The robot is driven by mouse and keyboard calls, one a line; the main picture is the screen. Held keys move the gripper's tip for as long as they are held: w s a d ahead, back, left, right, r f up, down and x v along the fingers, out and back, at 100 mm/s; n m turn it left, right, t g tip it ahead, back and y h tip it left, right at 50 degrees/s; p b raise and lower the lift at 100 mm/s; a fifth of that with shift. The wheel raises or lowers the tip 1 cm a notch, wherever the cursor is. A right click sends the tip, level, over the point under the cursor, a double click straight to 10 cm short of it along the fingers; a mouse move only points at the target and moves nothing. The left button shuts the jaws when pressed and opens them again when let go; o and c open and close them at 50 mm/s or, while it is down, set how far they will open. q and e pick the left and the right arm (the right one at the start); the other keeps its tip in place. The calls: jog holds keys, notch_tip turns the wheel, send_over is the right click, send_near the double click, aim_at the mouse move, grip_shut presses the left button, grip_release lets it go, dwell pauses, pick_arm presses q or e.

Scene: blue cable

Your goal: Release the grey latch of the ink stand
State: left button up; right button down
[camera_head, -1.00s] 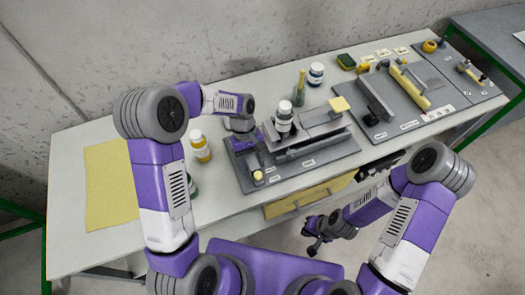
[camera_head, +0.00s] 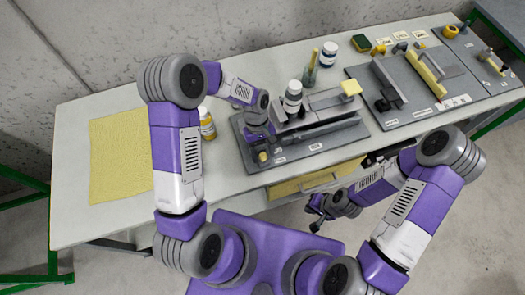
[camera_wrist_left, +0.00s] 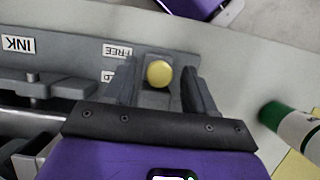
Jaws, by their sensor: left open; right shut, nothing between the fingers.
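I cannot tell for sure which grey part is the latch. My left gripper (camera_head: 260,145) is open, its two fingers (camera_wrist_left: 163,72) on either side of the knob; contact is unclear. My right gripper (camera_head: 317,213) is shut and empty, off the table's front edge.
A yellow-labelled bottle (camera_head: 207,124) stands left of the stand; a green-capped bottle (camera_wrist_left: 297,128) is close to my left gripper. A yellow mat (camera_head: 120,160) lies at the left. Another grey fixture (camera_head: 420,108) stands to the right. A drawer (camera_head: 300,186) is below the table's front.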

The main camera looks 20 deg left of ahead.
aim_at(262, 153)
pick_arm(q)
grip_shut()
jog(key=shift+s+d, duration=0.55)
jog(key=shift+s, duration=0.25)
grip_release()
jog(key=p+v, duration=0.1)
jog(key=v, duration=0.6)
jog(key=shift+r, duration=0.35)
jog(key=shift+f, duration=0.1)
